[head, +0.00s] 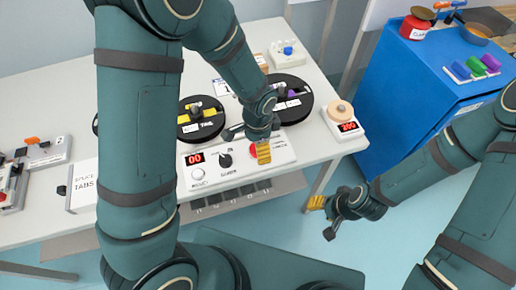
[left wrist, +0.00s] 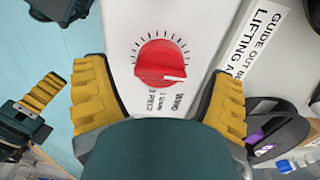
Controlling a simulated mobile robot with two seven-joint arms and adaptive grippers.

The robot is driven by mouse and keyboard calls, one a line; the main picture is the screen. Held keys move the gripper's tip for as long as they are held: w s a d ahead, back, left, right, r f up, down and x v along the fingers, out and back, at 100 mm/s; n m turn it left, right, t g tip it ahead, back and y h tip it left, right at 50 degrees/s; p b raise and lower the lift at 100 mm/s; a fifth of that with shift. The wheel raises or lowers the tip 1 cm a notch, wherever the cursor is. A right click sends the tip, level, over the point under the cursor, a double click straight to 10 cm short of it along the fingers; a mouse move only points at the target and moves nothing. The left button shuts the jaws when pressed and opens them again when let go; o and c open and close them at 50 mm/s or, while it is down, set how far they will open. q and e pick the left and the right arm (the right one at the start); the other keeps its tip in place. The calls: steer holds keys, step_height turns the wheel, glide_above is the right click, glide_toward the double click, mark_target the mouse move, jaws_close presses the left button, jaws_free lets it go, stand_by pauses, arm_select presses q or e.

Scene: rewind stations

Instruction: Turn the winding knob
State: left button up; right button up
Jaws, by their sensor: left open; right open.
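The winding knob is a round red dial (left wrist: 162,64) with a white pointer line, set in a ring of tick marks on a white panel; the pointer points right in the left wrist view. In the head view only part of the red knob (head: 254,154) shows behind my left gripper (head: 263,152). My left gripper is open, with its yellow fingers on either side of the knob in the left wrist view; contact cannot be told. My right gripper (head: 322,208) is open and empty, off the table's front edge.
The white control panel (head: 284,152) also has a red "00" display (head: 196,158), a black knob (head: 225,160) and a white button (head: 198,174). Black reels (head: 204,128) stand behind it. A scale reading 200 (head: 349,127) is at the right, beside a blue cabinet (head: 400,100).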

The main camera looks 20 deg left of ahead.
arm_select(q)
steer(key=shift+f, duration=0.9)
steer(key=c, duration=1.2)
steer(key=shift+n, duration=0.3)
steer(key=n, duration=0.3)
steer(key=shift+b, duration=0.35)
steer(key=shift+n, duration=2.5)
